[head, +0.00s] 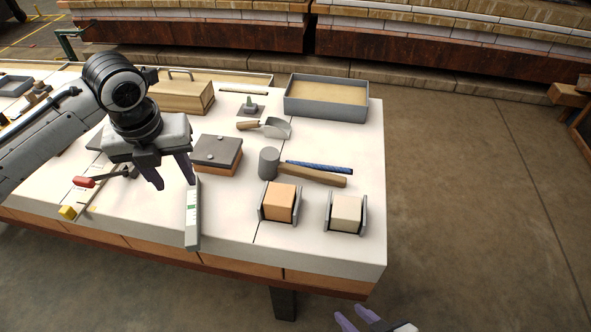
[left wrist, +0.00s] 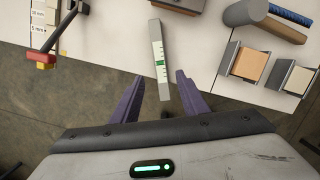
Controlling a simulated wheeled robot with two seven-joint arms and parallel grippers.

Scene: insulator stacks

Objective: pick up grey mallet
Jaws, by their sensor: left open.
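The grey mallet lies on the white table, right of the middle. Its grey cylindrical head (head: 269,163) points left and its brown wooden handle (head: 315,176) runs to the right. In the left wrist view the mallet head (left wrist: 245,12) shows at the top right, partly cut off. My left gripper (head: 174,187) is open and empty, above the table to the left of the mallet; its purple fingers also show in the left wrist view (left wrist: 160,90).
A blue bar (head: 325,167) lies along the mallet handle. Orange (head: 279,202) and cream (head: 346,213) blocks sit in grey holders in front. A grey level-like bar (head: 193,225) lies near my left gripper. A dark-topped block (head: 217,152), trowel (head: 277,128) and grey tray (head: 325,108) stand behind.

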